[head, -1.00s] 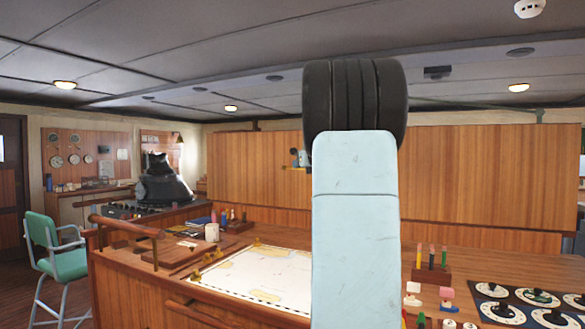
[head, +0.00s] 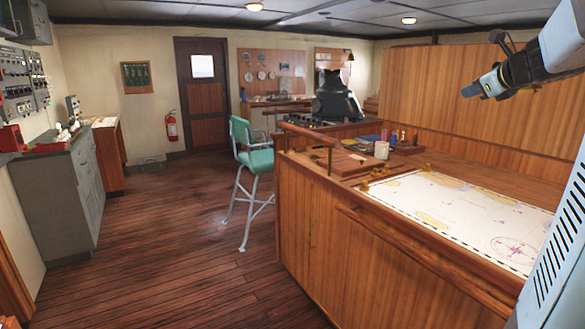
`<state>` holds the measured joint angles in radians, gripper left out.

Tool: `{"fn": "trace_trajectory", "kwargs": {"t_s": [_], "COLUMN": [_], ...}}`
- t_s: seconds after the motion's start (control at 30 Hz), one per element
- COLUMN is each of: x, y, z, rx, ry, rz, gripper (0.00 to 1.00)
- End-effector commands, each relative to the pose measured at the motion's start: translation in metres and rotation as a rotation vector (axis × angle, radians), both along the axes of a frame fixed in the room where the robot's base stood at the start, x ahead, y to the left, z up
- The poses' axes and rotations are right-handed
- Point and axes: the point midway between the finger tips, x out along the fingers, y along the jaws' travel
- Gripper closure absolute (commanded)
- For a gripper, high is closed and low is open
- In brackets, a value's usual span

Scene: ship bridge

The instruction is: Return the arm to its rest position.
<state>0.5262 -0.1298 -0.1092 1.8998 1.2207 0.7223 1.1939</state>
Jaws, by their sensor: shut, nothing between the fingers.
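My arm reaches in from the right edge in the head view. Its pale blue-grey links show at the upper right and lower right. My gripper (head: 470,91) is at the upper right, in the air above the chart desk (head: 340,250), and points left. Its dark fingertips are shut with nothing between them. It stands in front of the wooden partition in the picture and touches nothing that I can see. The middle of the arm is cut off by the right edge.
A chart (head: 450,210) lies on the desk, with a white mug (head: 381,150) and small items behind it. A green chair (head: 252,150) stands left of the desk. Grey cabinets (head: 65,200) line the left wall. The wooden floor (head: 180,240) between is open.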

Motion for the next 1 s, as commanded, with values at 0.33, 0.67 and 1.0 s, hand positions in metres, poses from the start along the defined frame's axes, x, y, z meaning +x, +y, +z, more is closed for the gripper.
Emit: {"fn": "trace_trajectory", "kwargs": {"t_s": [0.33, 0.67, 1.0], "x": [-0.104, -0.229, -0.292], "y": [0.169, 0.235, 0.235], "z": [-0.074, -0.156, -0.201], "rx": [-0.788, -1.534, -1.955], "ry": [0.14, 0.151, 0.129], "rz": [0.646, 1.304, 1.691], "gripper": [1.0, 1.0, 1.0]}}
